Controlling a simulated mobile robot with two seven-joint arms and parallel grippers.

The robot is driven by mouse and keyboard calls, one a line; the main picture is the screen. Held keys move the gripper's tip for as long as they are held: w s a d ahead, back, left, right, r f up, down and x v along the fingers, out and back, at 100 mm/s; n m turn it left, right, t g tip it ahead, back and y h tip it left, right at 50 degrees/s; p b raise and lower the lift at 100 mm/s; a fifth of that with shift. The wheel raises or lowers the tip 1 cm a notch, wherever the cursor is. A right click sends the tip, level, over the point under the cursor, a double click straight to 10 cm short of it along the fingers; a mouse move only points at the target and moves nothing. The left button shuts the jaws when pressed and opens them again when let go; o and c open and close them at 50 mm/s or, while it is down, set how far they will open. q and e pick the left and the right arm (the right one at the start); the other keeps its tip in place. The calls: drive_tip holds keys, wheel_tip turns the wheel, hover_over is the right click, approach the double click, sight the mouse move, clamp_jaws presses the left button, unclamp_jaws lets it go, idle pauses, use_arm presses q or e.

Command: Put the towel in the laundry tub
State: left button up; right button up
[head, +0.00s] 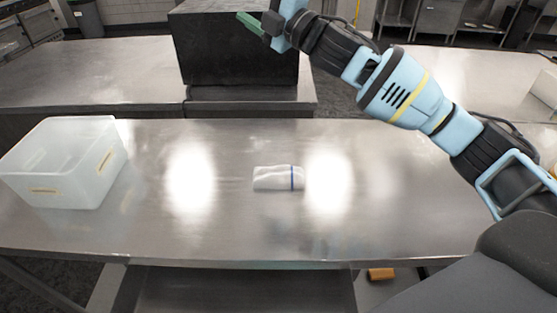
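The folded white towel (272,180) with a blue stripe near its right end lies flat on the middle of the steel table. The white translucent laundry tub (78,180) stands at the left of the same table, apart from the towel. My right arm comes in from the right and reaches up across the view. My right gripper (250,22) is at the top, far above and beyond the towel, and is seen edge-on, so its opening is unclear. It is not touching the towel. My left gripper is out of view.
The steel table (225,235) is clear between tub and towel, and to the towel's right. Behind it, a large black box (235,60) stands on a second steel counter (90,75). A small orange object (381,274) is below the table's front edge.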

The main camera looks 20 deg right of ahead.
drive_tip(key=s+a+f+n+g+y, duration=0.2)
drive_tip(key=s+a+n+g+y, duration=0.6)
drive_tip(key=n, duration=0.5)
drive_tip(key=n+g+h, duration=0.9)
drive_tip(key=n+h, duration=0.2)
drive_tip(key=h, duration=0.6)
approach(279, 170)
drive_tip(key=shift+w+f+b, duration=0.35)
drive_tip(key=shift+w+f, duration=0.05)
drive_tip(key=shift+f, duration=0.05)
drive_tip(key=shift+s+p+x, duration=0.2)
drive_tip(key=shift+x, duration=1.75)
drive_tip(key=shift+s+p+x, duration=0.15)
drive_tip(key=shift+x, duration=1.85)
drive_tip(key=shift+a, duration=0.1)
drive_tip(key=c, duration=1.2)
drive_tip(key=shift+o, duration=0.2)
drive_tip(key=shift+r, duration=0.2)
